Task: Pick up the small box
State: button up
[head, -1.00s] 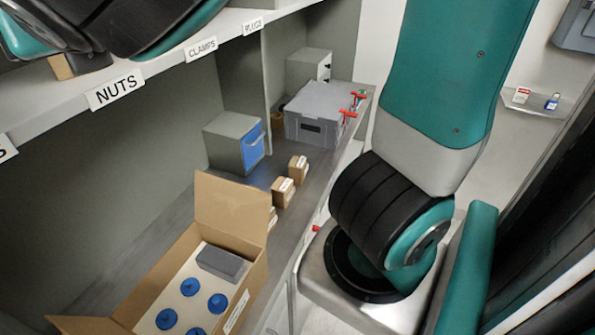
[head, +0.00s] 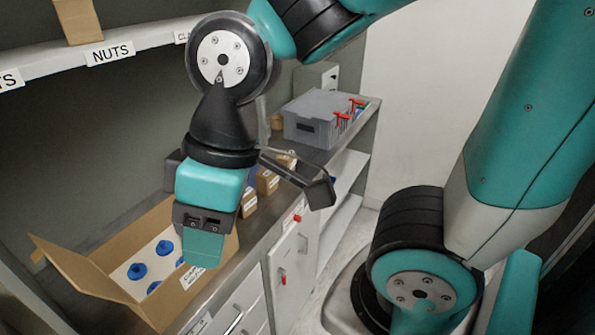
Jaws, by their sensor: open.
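Several small brown boxes with white labels stand in a row on the grey counter, among them a far small box (head: 286,160), a middle small box (head: 267,181) and a near small box (head: 248,204). I cannot tell which one the task means. My gripper (head: 205,246) hangs pointing down in front of the counter, left of the near small box in the picture. It is open, and I see nothing held in it. It covers part of the large open carton (head: 190,278) and the counter behind.
The large carton holds blue knobbed parts (head: 138,271) in a white insert. A grey crate (head: 305,128) with red-handled tools stands at the counter's far end. A shelf (head: 140,38) labelled NUTS runs above, with a brown box (head: 78,20) on it. Drawers (head: 240,312) lie below.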

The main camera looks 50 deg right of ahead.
aim_at(289, 162)
jog(key=k, duration=0.4)
jog(key=z, duration=1.9)
jog(key=i, duration=1.45)
jog(key=u, duration=1.7)
